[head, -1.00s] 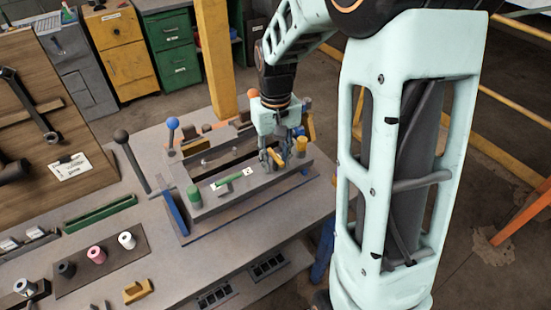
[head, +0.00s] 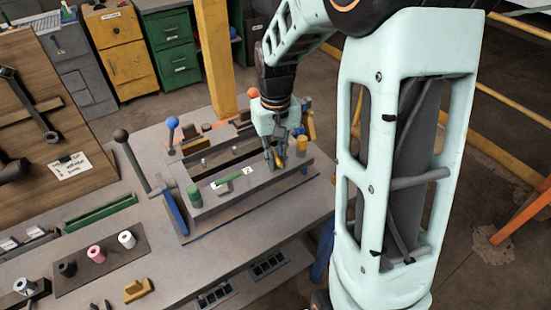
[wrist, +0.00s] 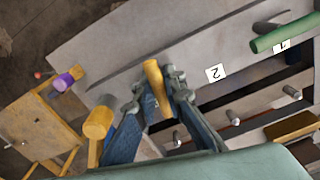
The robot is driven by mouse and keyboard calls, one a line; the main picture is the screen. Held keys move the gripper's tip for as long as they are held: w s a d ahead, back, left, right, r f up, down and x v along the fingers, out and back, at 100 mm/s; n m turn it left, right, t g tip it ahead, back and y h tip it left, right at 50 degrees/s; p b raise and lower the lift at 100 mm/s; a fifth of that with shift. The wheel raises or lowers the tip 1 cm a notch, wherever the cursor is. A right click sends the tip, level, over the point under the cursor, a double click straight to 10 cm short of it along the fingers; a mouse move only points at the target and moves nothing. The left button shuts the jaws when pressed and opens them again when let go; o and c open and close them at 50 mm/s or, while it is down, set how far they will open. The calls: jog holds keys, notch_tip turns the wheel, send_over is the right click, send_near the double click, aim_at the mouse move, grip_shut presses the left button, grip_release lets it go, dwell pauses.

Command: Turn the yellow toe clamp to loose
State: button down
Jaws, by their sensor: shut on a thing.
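The yellow toe clamp (wrist: 154,78) shows in the wrist view as a bar-shaped handle between my fingertips. My gripper (wrist: 158,84) is shut on it, with one finger on each side. In the head view my gripper (head: 277,161) points down at the right part of the grey fixture, and a little of the yellow clamp (head: 281,158) shows at its fingers. A label reading 2 lies beside the clamp. The clamp's base is hidden by the handle and fingers. A green clamp handle (head: 230,178) lies to the left, by a label reading 1 in the wrist view.
A yellow knob (wrist: 98,123) stands close to my gripper, and a green knob (head: 194,196) is at the fixture's left end. Levers with a blue ball (head: 173,123) and a dark ball (head: 121,136) rise to the left. The bench front holds several spools.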

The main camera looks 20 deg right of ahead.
aim_at(276, 154)
jog(key=m+b, duration=0.1)
jog(key=m, duration=0.4)
jog(key=shift+m+b, duration=0.3)
jog(key=shift+m, duration=0.1)
jog(key=m, duration=1.2)
jog(key=shift+r, duration=0.1)
dwell(0.4)
jog(key=c, duration=1.9)
grip_release()
jog(key=shift+c, duration=0.2)
notch_tip(276, 154, up, 12)
